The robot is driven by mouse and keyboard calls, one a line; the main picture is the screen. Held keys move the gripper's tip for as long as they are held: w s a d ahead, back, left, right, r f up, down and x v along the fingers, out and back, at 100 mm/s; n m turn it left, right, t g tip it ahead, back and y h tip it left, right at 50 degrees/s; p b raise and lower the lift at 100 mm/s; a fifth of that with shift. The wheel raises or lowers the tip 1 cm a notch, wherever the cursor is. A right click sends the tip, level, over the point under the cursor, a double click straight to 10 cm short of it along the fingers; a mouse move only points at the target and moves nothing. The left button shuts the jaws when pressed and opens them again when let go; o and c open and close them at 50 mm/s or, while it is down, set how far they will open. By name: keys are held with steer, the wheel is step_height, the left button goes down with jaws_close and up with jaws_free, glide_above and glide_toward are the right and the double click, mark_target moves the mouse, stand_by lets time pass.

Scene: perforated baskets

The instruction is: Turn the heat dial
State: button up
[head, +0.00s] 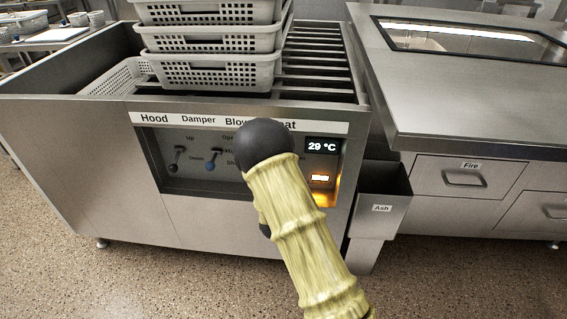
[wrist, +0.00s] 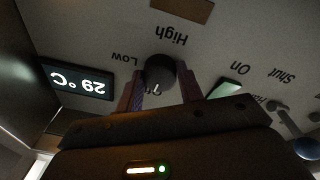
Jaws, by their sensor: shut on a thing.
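The heat dial (wrist: 159,70) is a dark round knob on the grey control panel, seen upside down in the wrist view. The words Low and High are printed beside it. My gripper (wrist: 160,84) has one finger on each side of the dial and is shut on it. In the head view my arm covers the dial and the gripper, and part of the Heat label. The temperature display (head: 322,146) reads 29 °C, and it also shows in the wrist view (wrist: 78,82). The dial's exact pointer angle is hard to tell.
The Hood lever (head: 178,158) and blue-tipped Damper lever (head: 212,160) are left of my arm. A green switch (wrist: 223,89) sits close beside my gripper. Perforated baskets (head: 215,72) are stacked above the panel. An Ash bin (head: 381,208) stands at its right.

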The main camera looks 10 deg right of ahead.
steer(key=shift+f+n, duration=0.1)
steer(key=shift+n, duration=0.5)
steer(key=shift+s, duration=0.1)
steer(key=o, duration=1)
steer(key=p+v, duration=0.3)
steer(key=v, duration=1.4)
steer(key=shift+s, duration=0.15)
